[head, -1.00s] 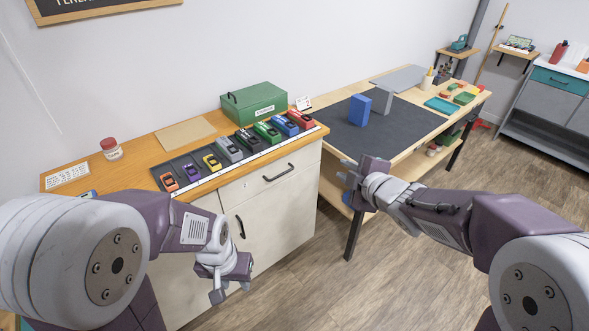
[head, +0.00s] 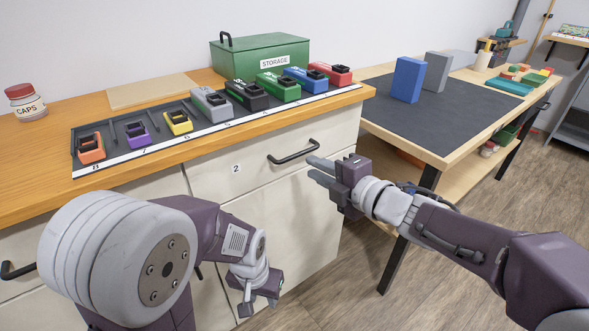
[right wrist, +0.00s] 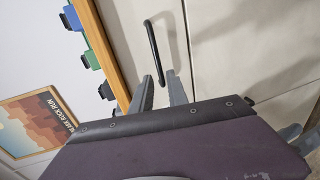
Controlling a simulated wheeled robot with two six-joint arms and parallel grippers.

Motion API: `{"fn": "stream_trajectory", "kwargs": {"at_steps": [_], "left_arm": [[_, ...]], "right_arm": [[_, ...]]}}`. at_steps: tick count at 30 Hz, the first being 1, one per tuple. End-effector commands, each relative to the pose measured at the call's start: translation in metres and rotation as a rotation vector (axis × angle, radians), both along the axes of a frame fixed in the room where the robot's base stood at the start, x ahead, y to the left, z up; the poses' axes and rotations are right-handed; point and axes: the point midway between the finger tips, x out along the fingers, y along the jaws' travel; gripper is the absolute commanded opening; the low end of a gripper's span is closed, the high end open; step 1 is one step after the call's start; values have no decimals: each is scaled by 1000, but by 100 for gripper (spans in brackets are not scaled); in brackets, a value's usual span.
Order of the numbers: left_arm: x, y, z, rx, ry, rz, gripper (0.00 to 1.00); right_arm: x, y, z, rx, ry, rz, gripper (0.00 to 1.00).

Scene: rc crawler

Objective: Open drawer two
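Drawer two (head: 225,178) is a pale drawer front under the wooden counter, marked with a small "2" label. It looks shut. Its dark bar handle (head: 293,152) is at the drawer's right part; the handle (right wrist: 154,50) also shows upright in the right wrist view. My right gripper (head: 314,170) is open and empty, just right of and below the handle. My left gripper (head: 258,306) is low in front of the cabinet, open and empty.
A workbench (head: 480,125) with a dark mat stands right of the cabinet. Its leg (head: 393,265) is near my right arm.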

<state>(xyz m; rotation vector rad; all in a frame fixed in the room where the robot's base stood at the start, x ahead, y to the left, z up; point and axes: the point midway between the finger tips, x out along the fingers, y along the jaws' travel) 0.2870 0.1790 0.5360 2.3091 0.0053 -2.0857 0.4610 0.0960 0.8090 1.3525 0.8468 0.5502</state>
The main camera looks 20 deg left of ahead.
Motion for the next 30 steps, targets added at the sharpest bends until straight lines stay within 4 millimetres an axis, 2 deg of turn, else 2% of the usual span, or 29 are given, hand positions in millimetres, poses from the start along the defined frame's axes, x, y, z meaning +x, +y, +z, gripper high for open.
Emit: {"fn": "stream_trajectory", "kwargs": {"at_steps": [4,9,15,25,26,27,28,30], "left_arm": [[0,0,-6,0,-1,0,36],[0,0,-18,0,0,0,36],[0,0,-24,0,0,0,36],[0,0,-24,0,0,0,36],[0,0,-24,0,0,0,36],[0,0,-24,0,0,0,36],[0,0,-24,0,0,0,36],[0,0,-24,0,0,0,36]], "right_arm": [[8,11,-4,-1,1,1,20],[30,39,-13,-1,1,1,20],[50,64,-18,0,1,0,20],[55,70,-17,0,0,-2,20],[55,70,-17,0,0,-2,17],[55,70,-17,0,0,-2,6],[55,70,-17,0,0,-2,0],[55,70,-17,0,0,-2,0]]}}
